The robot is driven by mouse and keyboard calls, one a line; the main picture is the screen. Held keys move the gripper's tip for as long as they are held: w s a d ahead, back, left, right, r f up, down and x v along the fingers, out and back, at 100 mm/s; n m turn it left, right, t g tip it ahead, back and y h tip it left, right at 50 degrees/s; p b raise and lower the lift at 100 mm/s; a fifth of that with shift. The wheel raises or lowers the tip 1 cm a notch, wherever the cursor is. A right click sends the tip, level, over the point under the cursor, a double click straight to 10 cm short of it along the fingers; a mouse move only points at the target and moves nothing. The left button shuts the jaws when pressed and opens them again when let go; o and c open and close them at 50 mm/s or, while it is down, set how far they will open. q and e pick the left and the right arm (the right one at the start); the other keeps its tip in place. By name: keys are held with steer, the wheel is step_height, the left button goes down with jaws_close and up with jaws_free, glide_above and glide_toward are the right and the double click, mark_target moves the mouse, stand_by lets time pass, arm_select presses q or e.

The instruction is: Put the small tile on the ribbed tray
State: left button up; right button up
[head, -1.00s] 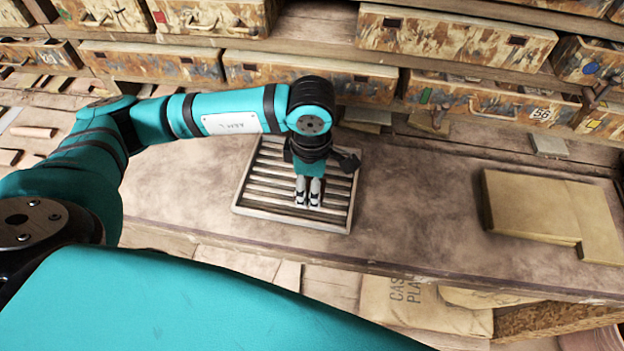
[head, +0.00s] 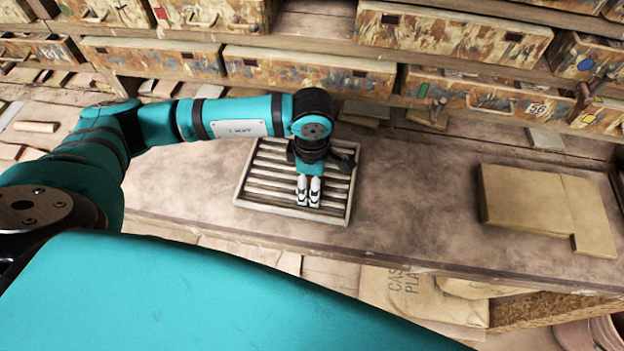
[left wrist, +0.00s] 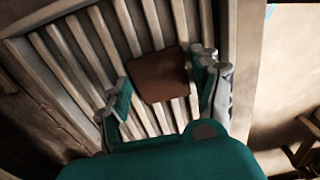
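The small tile (left wrist: 160,74) is brown and shows in the left wrist view, between the fingers of my left gripper (left wrist: 165,85) and over the slats. The ribbed tray (head: 270,209) lies on the bench with pale slats; it also shows in the left wrist view (left wrist: 245,60). My left gripper (head: 308,191) points down over the right half of the tray. Its fingers are apart, close to the tile's two sides; I cannot tell whether they press on it. In the head view the tile is hidden. My right gripper is not in view.
Drawers (head: 310,72) line the shelf behind the bench. Tan boards (head: 525,198) lie at the right of the bench (head: 420,205). The bench between tray and boards is clear. Sacks (head: 415,300) lie below the front edge.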

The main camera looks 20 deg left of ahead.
arm_select(q)
steer(key=shift+o, duration=0.7)
steer(key=shift+r+p, duration=0.3)
steer(key=shift+r+b, duration=0.35)
steer(key=shift+b, duration=0.05)
step_height(320, 180, up, 11)
steer(key=b, duration=0.2)
steer(key=shift+b, duration=0.4)
